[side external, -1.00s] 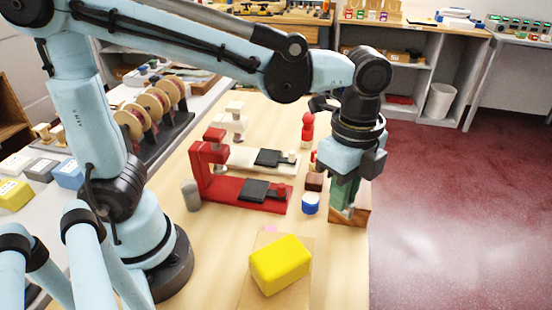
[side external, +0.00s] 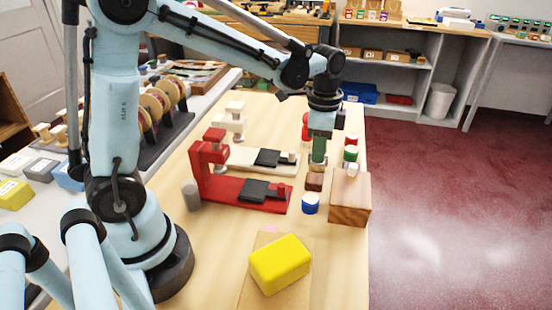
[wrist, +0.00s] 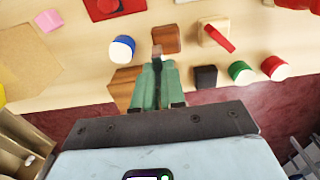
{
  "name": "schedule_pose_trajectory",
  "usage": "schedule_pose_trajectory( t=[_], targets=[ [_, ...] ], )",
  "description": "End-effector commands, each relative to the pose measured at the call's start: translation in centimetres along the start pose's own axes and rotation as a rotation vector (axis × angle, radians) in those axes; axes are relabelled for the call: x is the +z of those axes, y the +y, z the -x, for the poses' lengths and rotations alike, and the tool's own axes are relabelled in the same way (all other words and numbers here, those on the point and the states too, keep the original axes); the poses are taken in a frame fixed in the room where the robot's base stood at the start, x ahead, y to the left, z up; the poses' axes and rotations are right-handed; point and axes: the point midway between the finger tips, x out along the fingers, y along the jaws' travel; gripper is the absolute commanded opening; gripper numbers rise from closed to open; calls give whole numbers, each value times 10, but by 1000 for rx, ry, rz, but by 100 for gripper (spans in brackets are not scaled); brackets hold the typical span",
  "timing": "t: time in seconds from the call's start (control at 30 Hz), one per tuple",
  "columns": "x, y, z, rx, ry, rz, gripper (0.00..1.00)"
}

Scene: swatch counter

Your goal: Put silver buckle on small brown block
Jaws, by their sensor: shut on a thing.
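The small brown block (side external: 314,182) sits on the table between the red clamp-like stand and the larger wooden block. It also shows in the wrist view (wrist: 168,38), just beyond my fingertips. My gripper (side external: 318,162) points down with its green fingers right above or just behind the small brown block. The fingers (wrist: 158,62) are shut on a small, dull greyish piece (wrist: 157,50) at their tips, which looks to be the silver buckle. Most of it is hidden by the fingers. I cannot tell whether it touches the block.
A larger wooden block (side external: 350,200) stands close on the right, near the table edge. A blue-and-white cylinder (side external: 310,203) is in front. Red (side external: 240,190) and cream stands are to the left. Red and green cylinders (side external: 350,153) stand behind. A yellow block (side external: 280,264) lies nearer.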

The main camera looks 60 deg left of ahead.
Motion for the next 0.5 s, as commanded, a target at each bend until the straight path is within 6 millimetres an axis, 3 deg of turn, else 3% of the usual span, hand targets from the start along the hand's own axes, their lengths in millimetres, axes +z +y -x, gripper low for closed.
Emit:
schedule_pose_trajectory(
  t=[0.13, 0.5],
  targets=[
    [4, -11, -7, 0, 0, 0, 0],
    [4, -12, -45, 0, 0, -2, 0]
  ],
)
